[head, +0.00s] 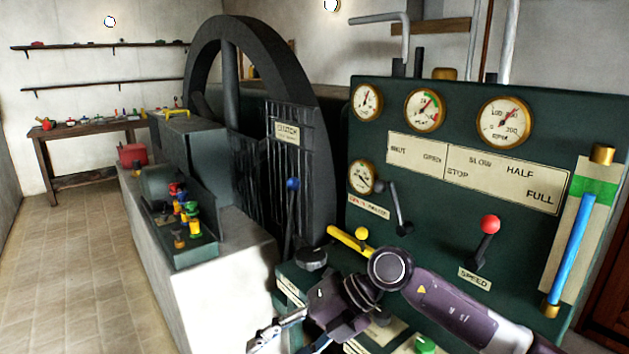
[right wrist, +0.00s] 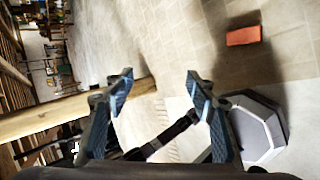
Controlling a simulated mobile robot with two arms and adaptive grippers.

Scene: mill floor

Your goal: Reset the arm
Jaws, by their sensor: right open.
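My right arm comes in from the right in the head view, in front of the green control panel (head: 455,240). My right gripper (head: 272,338) is at the bottom of that view, pointing down-left, partly cut off by the frame's edge. In the right wrist view the two blue-grey fingers (right wrist: 160,88) stand wide apart with nothing held between them. The red-knobbed speed lever (head: 488,235) stands clear above the arm. My left gripper is not in view.
A yellow lever (head: 346,239) is just above the arm's wrist joint. A blue-knobbed lever (head: 291,205) stands by the caged flywheel (head: 215,55). A red brick (right wrist: 243,35) lies on the tiled floor. Open floor (head: 85,260) is at the left.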

